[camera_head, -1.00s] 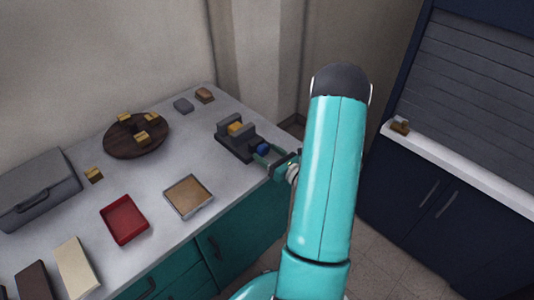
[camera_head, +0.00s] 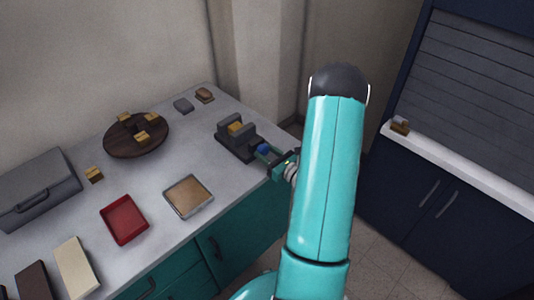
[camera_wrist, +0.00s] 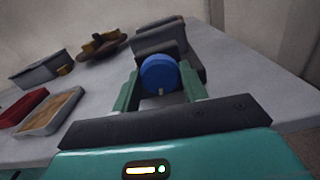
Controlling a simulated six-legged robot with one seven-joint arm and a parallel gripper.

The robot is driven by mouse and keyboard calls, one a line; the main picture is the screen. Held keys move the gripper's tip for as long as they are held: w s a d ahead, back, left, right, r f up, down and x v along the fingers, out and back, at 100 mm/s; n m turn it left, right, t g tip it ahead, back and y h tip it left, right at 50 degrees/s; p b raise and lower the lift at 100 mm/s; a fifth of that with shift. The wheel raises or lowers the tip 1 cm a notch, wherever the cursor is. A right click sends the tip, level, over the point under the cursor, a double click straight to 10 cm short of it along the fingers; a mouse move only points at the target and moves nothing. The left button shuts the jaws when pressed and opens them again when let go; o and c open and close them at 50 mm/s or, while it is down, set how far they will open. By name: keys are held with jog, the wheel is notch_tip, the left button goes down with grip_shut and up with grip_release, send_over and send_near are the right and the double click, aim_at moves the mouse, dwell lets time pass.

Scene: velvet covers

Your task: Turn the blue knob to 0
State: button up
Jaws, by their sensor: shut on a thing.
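The blue knob (camera_wrist: 159,74) is on the front of a dark grey device (camera_head: 238,143) near the counter's right edge. A small pale mark shows at the knob's lower edge in the wrist view. My gripper (camera_wrist: 162,88) has one finger on each side of the knob and is shut on it. In the head view the knob (camera_head: 264,149) is small and partly hidden by my gripper (camera_head: 268,154). No numbers can be read on the device. A yellow block (camera_head: 236,128) sits in the top of the device.
A cork-coloured tray (camera_head: 188,196), a red tray (camera_head: 124,220) and a round dark wooden board (camera_head: 136,136) with yellow blocks lie to the left. A grey case (camera_head: 38,188) stands at the far left.

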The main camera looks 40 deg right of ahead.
jog(key=n, duration=2)
dwell(0.5)
jog(key=o, duration=1)
